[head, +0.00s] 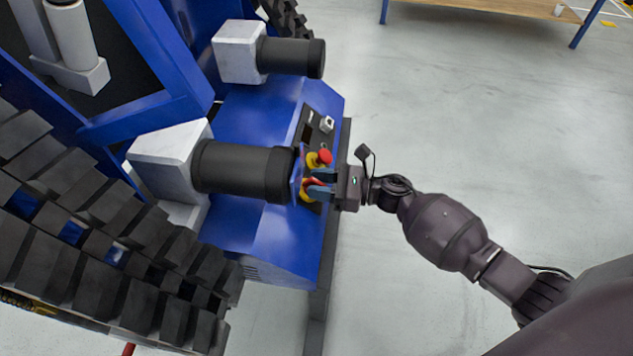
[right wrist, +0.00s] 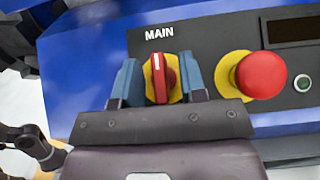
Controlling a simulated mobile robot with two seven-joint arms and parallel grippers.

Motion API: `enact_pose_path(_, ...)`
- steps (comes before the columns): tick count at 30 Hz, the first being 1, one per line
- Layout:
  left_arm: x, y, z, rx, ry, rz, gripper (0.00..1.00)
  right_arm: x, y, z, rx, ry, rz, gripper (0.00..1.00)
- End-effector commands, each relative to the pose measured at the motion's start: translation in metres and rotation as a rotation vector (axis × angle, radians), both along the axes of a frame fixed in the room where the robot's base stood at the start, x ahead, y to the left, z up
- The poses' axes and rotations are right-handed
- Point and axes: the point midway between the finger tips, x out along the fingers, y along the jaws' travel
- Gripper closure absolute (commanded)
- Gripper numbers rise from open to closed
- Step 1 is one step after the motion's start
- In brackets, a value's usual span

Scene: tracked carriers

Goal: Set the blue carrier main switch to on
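The blue carrier (head: 262,122) fills the left of the head view, with a black control panel on its near right end. The main switch (right wrist: 163,76) is a red knob with a white mark on a yellow plate, under the word MAIN. The knob stands nearly upright, its white mark towards the lettering; its position labels are not visible. My right gripper (head: 313,184) is at the panel. In the right wrist view its blue fingers (right wrist: 162,82) stand on either side of the knob, open, with a narrow gap showing on each side. My left gripper is not in view.
A red emergency-stop button (right wrist: 261,75) on a yellow base sits just right of the switch, with a small green-and-white button (right wrist: 302,83) beyond it. A black cylinder (head: 243,172) juts out close to the gripper. The floor (head: 480,130) to the right is clear; a bench (head: 500,8) stands behind.

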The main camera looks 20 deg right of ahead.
Motion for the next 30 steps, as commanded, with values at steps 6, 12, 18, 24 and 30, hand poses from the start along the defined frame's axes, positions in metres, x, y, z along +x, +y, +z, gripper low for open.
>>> enact_pose_path(6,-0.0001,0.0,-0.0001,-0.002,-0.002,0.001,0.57,0.0029,0.0042,-0.0001,0.001,0.001,-0.001,0.62)
enact_pose_path(12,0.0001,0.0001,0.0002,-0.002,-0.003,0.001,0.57,0.0028,0.0041,0.0001,0.001,0.001,-0.001,0.66)
enact_pose_path(18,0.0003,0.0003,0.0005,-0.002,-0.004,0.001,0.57,0.0027,0.0041,0.0,0.001,0.001,-0.001,0.97)
enact_pose_path(24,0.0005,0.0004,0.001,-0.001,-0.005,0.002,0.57,0.0026,0.004,0.0001,0.001,0.002,-0.002,1.0)
enact_pose_path(30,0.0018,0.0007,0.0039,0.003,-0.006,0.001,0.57,0.0028,0.0044,0.0016,0.016,0.02,-0.031,1.0)
